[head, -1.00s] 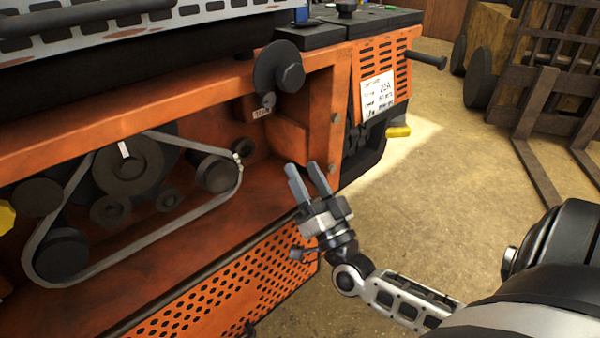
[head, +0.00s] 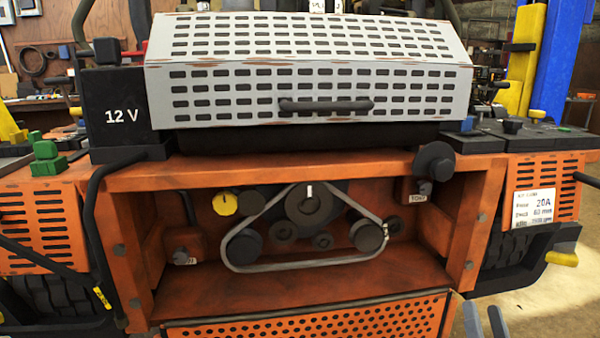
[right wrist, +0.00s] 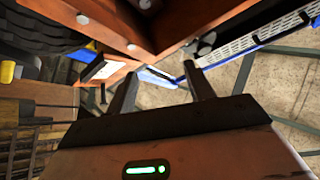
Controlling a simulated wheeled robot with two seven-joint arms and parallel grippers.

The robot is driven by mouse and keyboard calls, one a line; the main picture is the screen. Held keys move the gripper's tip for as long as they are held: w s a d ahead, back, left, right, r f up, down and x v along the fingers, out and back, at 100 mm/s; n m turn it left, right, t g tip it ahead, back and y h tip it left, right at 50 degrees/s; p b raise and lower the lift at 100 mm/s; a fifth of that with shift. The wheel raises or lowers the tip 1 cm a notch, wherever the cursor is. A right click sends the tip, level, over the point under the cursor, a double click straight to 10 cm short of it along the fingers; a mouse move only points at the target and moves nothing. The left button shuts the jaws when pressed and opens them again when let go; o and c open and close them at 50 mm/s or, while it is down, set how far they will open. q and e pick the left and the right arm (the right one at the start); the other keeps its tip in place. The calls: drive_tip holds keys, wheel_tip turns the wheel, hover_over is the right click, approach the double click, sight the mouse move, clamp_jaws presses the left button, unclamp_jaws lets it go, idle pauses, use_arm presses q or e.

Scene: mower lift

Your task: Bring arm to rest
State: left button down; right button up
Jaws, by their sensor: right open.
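My right gripper (head: 486,320) shows at the bottom edge of the head view, right of the mower's lower panel. Only its two grey fingers are in view there, apart and with nothing between them. In the right wrist view its two dark fingers (right wrist: 160,92) also stand apart and empty. The rest of my right arm is below the head view. My left arm is not in view. The orange mower (head: 290,176) fills the head view, with its open bay facing me. A grey belt (head: 300,266) runs around several dark pulleys inside the bay.
A grey slotted cover with a dark handle (head: 326,105) tops the mower. A black 12 V box (head: 118,112) stands at the left with a cable. A dark round knob (head: 434,162) juts out at the upper right of the bay. Clear floor (head: 540,305) shows at the lower right.

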use_arm(q)
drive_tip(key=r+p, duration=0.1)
drive_tip(key=p, duration=0.1)
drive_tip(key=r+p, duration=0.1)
drive_tip(key=p, duration=0.1)
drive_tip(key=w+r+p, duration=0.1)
drive_tip(key=p, duration=0.2)
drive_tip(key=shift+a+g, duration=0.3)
use_arm(e)
drive_tip(key=s+a+f+n+g+y, duration=0.3)
drive_tip(key=s+a+f+n+g, duration=0.2)
drive_tip(key=a, duration=0.4)
drive_tip(key=s+a+f+n+g+y, duration=0.4)
drive_tip(key=s+a+f+g, duration=0.2)
drive_tip(key=a+g, duration=0.2)
drive_tip(key=shift+s+a+f+n, duration=0.3)
drive_tip(key=shift+s+a+n, duration=0.1)
drive_tip(key=shift+a, duration=0.5)
